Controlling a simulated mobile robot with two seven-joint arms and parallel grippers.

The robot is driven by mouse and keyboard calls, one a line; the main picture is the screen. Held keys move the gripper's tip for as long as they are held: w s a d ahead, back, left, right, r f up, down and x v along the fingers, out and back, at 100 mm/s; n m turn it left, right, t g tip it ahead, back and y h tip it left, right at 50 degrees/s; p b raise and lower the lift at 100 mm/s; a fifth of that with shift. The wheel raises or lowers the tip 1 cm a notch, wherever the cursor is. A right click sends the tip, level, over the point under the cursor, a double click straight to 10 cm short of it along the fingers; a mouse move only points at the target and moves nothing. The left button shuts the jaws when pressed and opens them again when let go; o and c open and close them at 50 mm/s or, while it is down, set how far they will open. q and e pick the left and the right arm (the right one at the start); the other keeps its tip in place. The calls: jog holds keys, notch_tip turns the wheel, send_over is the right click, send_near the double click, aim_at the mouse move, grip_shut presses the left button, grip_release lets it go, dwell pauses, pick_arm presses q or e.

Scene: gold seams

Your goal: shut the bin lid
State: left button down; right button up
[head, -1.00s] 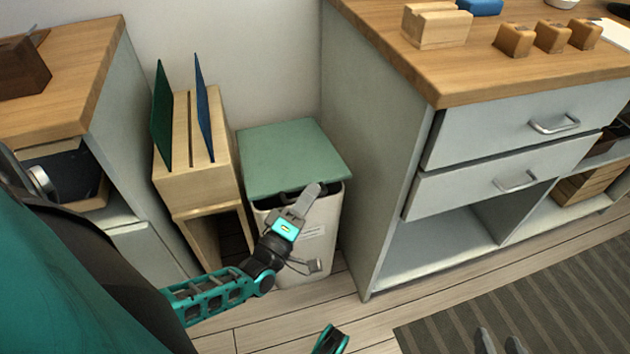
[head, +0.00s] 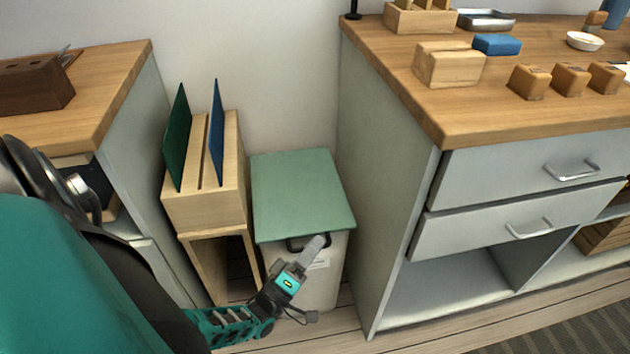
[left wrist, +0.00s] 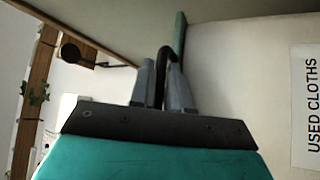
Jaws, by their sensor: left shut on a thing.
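The bin (head: 322,285) is a pale box on the floor between a wooden rack and the drawer cabinet. Its green lid (head: 300,195) lies about level over the top. A dark handle (head: 294,244) shows at the lid's front edge. My left gripper (head: 317,244) is at that edge, shut on the handle. In the left wrist view, the gripper's fingers (left wrist: 160,68) close on the black handle (left wrist: 166,50), beside the lid's green edge (left wrist: 180,35). The bin's label there reads "USED CLOTHS" (left wrist: 307,105). Any gap at the back is hidden. My right gripper is out of view.
The wooden rack (head: 207,208) with green and blue boards stands close left of the bin. The cabinet (head: 385,200) with drawers stands close on the right. A wall is behind.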

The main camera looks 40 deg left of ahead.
pick_arm(q)
jog(key=shift+f, duration=0.15)
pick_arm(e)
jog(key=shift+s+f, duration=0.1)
pick_arm(q)
jog(key=c, duration=1.4)
grip_release()
jog(key=shift+c, duration=0.2)
jog(key=shift+a+r, duration=0.1)
jog(key=shift+r, duration=0.25)
notch_tip(320, 180, up, 20)
jog(key=p, duration=1.1)
jog(key=shift+f+p, duration=0.15)
jog(key=shift+p, duration=0.15)
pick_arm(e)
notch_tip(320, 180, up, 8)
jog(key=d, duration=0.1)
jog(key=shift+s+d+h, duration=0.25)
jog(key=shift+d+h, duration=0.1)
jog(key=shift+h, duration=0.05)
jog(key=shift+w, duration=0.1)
